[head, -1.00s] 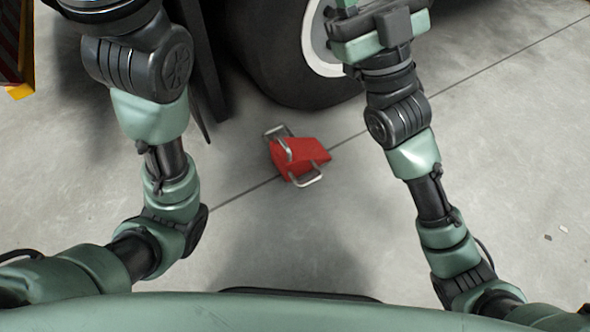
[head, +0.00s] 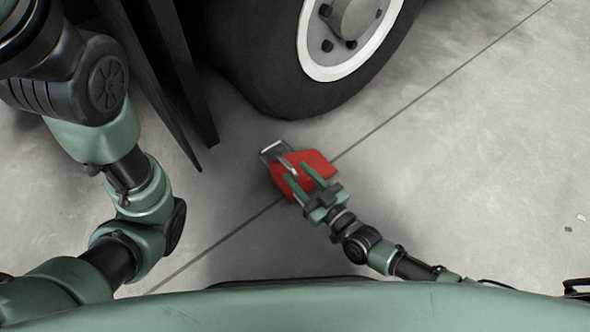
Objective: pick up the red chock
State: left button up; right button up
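The red chock (head: 317,163) lies on the concrete floor near the middle of the head view, just in front of the truck tyre. A metal handle (head: 272,148) stands out at its far left end. The handle seen earlier on its near side is now hidden by my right gripper. My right gripper (head: 296,172) is over the chock, its two green fingers spread apart with red showing between them. I cannot tell whether the fingers touch the chock. My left arm comes in at the left, and its gripper is out of the picture.
The big truck tyre (head: 262,70) with its white-rimmed wheel (head: 345,68) stands just behind the chock. Dark upright panels (head: 180,70) hang to the left of the tyre. The floor (head: 470,170) at the right is clear apart from small scraps.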

aim_at(291, 168)
jog(key=b+x, duration=0.2)
jog(key=f+b+x, duration=0.1)
jog(key=b+x, duration=0.1)
jog(key=x, duration=0.1)
jog(key=shift+a, duration=0.15)
jog(key=shift+w+a+r, duration=0.1)
jog(key=shift+w, duration=0.1)
grip_shut()
dwell(1.0)
jog(key=shift+w+r, duration=0.1)
jog(key=shift+r, duration=0.1)
